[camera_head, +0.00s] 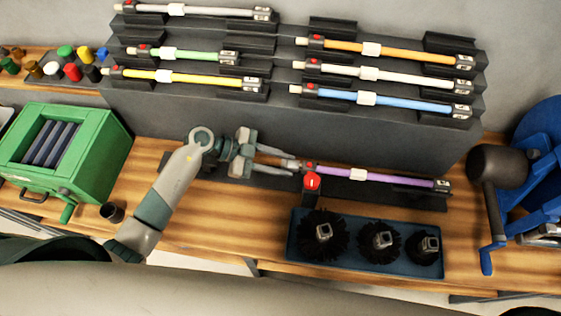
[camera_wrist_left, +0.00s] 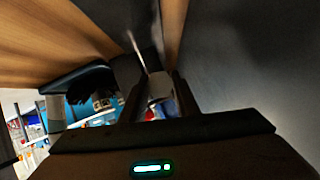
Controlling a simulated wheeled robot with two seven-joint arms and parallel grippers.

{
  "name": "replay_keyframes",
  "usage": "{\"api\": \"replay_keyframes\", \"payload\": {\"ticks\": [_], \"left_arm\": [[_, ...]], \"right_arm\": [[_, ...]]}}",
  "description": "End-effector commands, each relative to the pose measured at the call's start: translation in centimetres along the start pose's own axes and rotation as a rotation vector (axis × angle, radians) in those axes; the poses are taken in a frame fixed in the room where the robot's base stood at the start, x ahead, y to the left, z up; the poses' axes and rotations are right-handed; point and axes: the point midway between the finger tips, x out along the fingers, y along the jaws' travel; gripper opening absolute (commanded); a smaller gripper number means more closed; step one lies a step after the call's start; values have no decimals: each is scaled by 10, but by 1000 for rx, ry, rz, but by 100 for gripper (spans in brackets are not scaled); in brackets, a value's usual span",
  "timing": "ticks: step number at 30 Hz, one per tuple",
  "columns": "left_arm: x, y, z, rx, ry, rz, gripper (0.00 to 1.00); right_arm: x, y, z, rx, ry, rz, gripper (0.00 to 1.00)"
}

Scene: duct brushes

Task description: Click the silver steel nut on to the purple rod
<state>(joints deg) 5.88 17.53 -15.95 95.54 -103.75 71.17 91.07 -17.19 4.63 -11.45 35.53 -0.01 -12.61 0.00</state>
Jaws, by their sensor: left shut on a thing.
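The purple rod (camera_head: 380,178) lies in a dark holder at the middle of the bench, with a pale band on it and a dark red-marked fitting at its left end. My left gripper (camera_head: 293,165) is at that left end, its fingers pointing right. It is shut on a small silver-grey piece, apparently the steel nut, which shows as a pale block (camera_wrist_left: 160,88) between the fingers in the left wrist view. The fingers hide most of it. I cannot tell whether it touches the rod. My right gripper is not in view.
A blue tray (camera_head: 297,256) with black round brushes sits in front of the rod, and a red knob (camera_head: 312,182) stands close to my gripper. A stepped grey rack (camera_head: 290,113) of coloured rods rises behind. A green box (camera_head: 92,172) is left, a blue machine (camera_head: 530,175) right.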

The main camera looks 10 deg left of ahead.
Motion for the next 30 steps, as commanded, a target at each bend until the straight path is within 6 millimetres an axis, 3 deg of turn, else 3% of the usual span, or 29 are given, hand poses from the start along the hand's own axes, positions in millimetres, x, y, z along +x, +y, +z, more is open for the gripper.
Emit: {"api": "replay_keyframes", "payload": {"ticks": [12, 13, 15, 30], "left_arm": [[4, 0, -3, 1, 0, -1, 0], [4, 0, -3, 0, 0, -1, 33], [4, 0, -3, 0, 0, -1, 49], [3, 0, -2, 0, -1, 0, 50]], "right_arm": [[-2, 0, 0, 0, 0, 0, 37], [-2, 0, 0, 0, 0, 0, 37], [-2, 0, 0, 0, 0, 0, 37], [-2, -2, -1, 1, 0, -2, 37]]}}
